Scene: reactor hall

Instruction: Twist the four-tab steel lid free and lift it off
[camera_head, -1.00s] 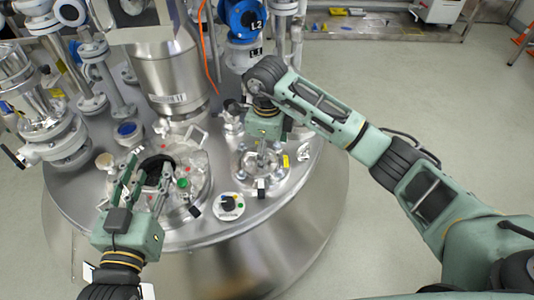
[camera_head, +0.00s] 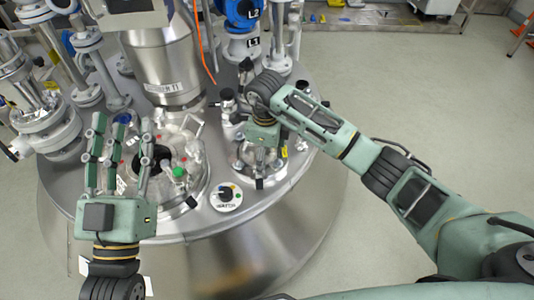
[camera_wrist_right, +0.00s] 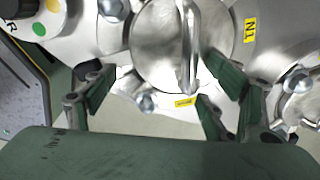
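The steel lid (camera_wrist_right: 150,45) is a round, shiny disc with an upright bar handle (camera_wrist_right: 188,45) across it, at the top middle of the right wrist view. In the head view, the small port with the lid (camera_head: 246,158) is on the vessel top, mostly hidden by my right gripper (camera_head: 262,145). In the right wrist view, the fingers of my right gripper (camera_wrist_right: 160,82) are spread either side of the lid's near edge, with nothing held. My left gripper (camera_head: 120,145) is open and empty, over the left side of the larger open port.
The larger open port (camera_head: 199,182) has clamps and coloured caps around it. A round dial (camera_head: 226,196) sits between the ports. A tall steel column (camera_head: 165,70), pipes and blue-topped valve (camera_head: 243,20) crowd the back. Floor to the right is clear.

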